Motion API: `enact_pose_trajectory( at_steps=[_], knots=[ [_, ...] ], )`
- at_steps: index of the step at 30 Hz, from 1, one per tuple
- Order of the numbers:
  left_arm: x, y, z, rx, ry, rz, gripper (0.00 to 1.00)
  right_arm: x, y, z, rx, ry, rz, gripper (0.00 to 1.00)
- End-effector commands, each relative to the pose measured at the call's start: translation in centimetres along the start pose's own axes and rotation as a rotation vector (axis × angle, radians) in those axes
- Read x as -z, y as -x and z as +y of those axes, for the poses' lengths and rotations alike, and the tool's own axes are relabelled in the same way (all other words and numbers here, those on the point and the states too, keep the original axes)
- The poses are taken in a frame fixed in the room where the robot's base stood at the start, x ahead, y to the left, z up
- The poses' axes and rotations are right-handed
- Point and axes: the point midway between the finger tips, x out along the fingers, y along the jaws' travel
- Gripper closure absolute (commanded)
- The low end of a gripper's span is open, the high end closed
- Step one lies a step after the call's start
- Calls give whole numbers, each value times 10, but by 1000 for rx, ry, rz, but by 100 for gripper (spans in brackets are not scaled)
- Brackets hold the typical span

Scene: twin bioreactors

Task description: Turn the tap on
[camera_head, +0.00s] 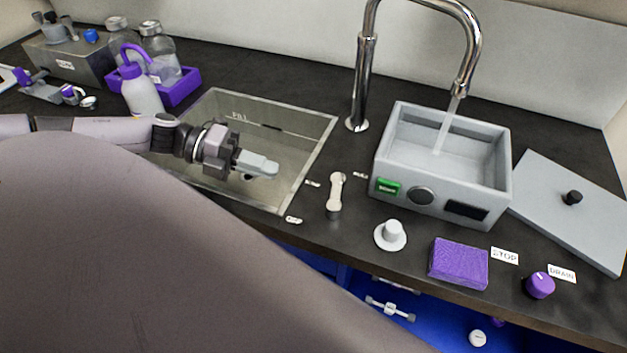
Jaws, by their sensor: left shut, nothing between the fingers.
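A pale stream of water (446,128) runs from the spout into the box. A beige lever handle (336,190) stands on the counter between the sink and the box. My left gripper (262,169) is over the sunken sink (325,130), to the left of the lever and apart from it. Its fingers are shut with nothing between them. My right gripper is not in view.
A grey lid (575,205) lies right of the box. A white knob (391,234), a purple sponge-like block (458,263) and a purple knob (540,285) sit along the front edge. A white bottle (141,92) and a purple rack (181,91) stand behind my left arm.

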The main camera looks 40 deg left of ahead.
Motion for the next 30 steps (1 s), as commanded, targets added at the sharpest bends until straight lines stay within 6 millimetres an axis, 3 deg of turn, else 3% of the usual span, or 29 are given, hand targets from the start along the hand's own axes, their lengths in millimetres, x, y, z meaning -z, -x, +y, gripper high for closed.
enact_pose_trajectory(
  at_steps=[8, 19, 30],
  knots=[
    [-1, -34, -2, 5, -3, -1, 100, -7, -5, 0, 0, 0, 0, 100],
    [-1, -78, -9, 4, -3, -1, 100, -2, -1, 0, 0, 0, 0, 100],
    [0, -97, -13, 0, 0, -1, 100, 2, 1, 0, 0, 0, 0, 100]
  ],
)
